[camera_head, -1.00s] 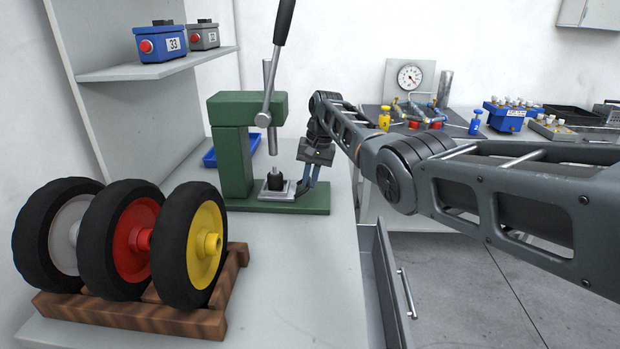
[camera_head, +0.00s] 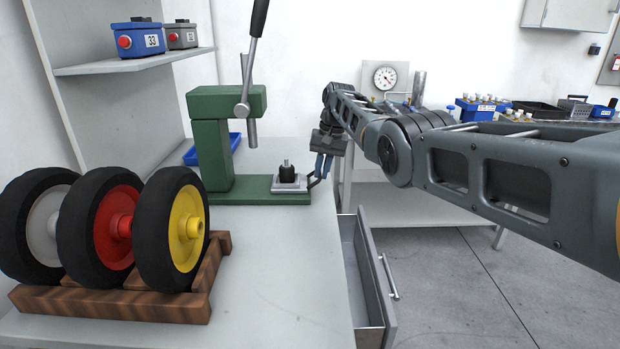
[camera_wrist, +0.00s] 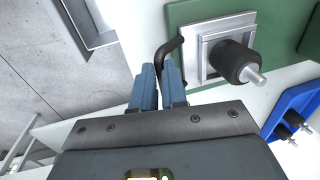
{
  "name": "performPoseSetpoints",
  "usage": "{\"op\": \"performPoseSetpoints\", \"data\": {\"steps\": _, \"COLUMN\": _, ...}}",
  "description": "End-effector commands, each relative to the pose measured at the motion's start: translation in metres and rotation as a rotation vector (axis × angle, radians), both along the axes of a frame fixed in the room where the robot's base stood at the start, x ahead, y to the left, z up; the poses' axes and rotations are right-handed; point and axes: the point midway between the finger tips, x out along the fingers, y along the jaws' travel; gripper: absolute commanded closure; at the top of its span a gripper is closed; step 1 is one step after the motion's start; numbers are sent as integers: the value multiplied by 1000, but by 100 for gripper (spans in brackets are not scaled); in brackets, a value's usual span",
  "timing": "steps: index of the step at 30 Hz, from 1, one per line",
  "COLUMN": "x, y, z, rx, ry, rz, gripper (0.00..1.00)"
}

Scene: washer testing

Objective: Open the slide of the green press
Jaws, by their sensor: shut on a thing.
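The green press (camera_head: 212,150) stands on the worktop, with its lever raised and its ram (camera_head: 251,133) above the base. Its slide, a metal plate (camera_head: 280,187) carrying a black part with a metal pin (camera_head: 287,172), sits at the right end of the green base, to the right of the ram. My gripper (camera_head: 320,172) is at the slide's right edge. In the wrist view my gripper (camera_wrist: 159,82) is shut on the bent black handle (camera_wrist: 167,52) of the slide (camera_wrist: 205,52). Its fingertips partly hide the handle.
Three wheels on a wooden rack (camera_head: 120,304) stand at the front left. A blue tray (camera_head: 200,152) lies behind the press. An open drawer (camera_head: 372,275) juts out below the worktop's right edge.

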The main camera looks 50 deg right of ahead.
Motion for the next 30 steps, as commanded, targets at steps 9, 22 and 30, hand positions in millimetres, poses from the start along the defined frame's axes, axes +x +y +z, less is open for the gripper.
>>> {"op": "performPoseSetpoints", "data": {"steps": 9, "x": -12, "y": -10, "z": 2, "rx": -1, "ry": 0, "rz": -1, "gripper": 100}}
{"op": "performPoseSetpoints", "data": {"steps": 22, "x": -12, "y": -8, "z": 2, "rx": 1, "ry": 1, "rz": 0, "gripper": 66}}
{"op": "performPoseSetpoints", "data": {"steps": 30, "x": -12, "y": -8, "z": 2, "rx": 2, "ry": 2, "rz": 1, "gripper": 62}}
